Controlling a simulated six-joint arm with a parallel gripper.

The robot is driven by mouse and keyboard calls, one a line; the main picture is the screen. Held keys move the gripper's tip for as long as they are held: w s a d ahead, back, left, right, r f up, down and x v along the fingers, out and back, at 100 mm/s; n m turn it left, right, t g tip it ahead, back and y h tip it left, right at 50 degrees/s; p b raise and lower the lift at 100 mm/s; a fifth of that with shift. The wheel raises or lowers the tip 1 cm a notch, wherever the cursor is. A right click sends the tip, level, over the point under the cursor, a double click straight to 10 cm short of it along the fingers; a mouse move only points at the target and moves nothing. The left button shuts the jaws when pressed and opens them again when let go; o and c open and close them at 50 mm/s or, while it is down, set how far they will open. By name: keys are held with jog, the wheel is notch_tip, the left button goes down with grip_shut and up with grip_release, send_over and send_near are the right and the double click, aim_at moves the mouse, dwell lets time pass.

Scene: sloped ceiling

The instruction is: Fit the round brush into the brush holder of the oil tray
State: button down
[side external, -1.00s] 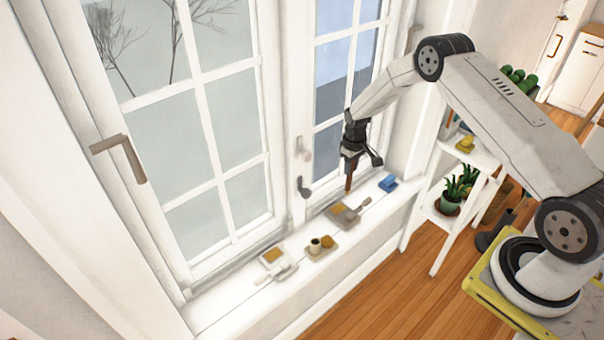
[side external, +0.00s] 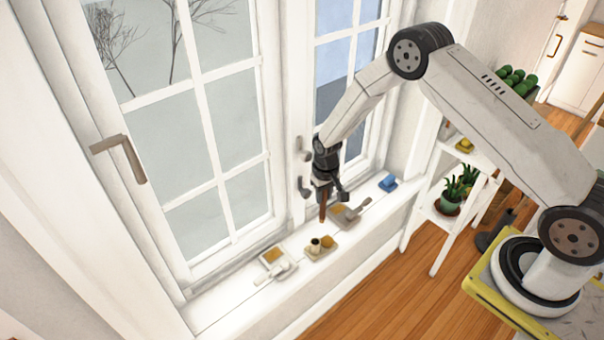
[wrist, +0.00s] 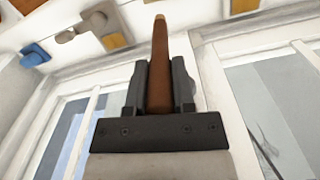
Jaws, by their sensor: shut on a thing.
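My gripper (side external: 328,192) is shut on the round brush (side external: 323,208), a brown, slim, tapered piece that points down in the side view. In the wrist view the brush (wrist: 160,70) stands between the two dark fingers, its narrow end away from the gripper. The oil tray (side external: 322,255) is a small tan tray on the white sill, bearing a dark-mouthed cup (side external: 315,244), which looks like the brush holder, and a round orange piece (side external: 327,241). The brush's lower end appears above and behind the oil tray, apart from it. I cannot tell the exact height.
A grey tray with a handled tool (side external: 348,213) lies right of the brush, and a blue block (side external: 388,183) farther right. A pale tray with an orange patch (side external: 274,257) lies to the left. The window and its handles (side external: 304,188) stand close behind.

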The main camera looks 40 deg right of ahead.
jog(key=s+a+f, duration=0.2)
jog(key=a+f, duration=0.2)
jog(key=shift+a+f+m, duration=0.15)
jog(key=shift+f+m, duration=0.15)
jog(key=shift+m, duration=0.1)
dwell(0.4)
jog(key=shift+f, duration=1.9)
jog(key=shift+c, duration=2.3)
grip_release()
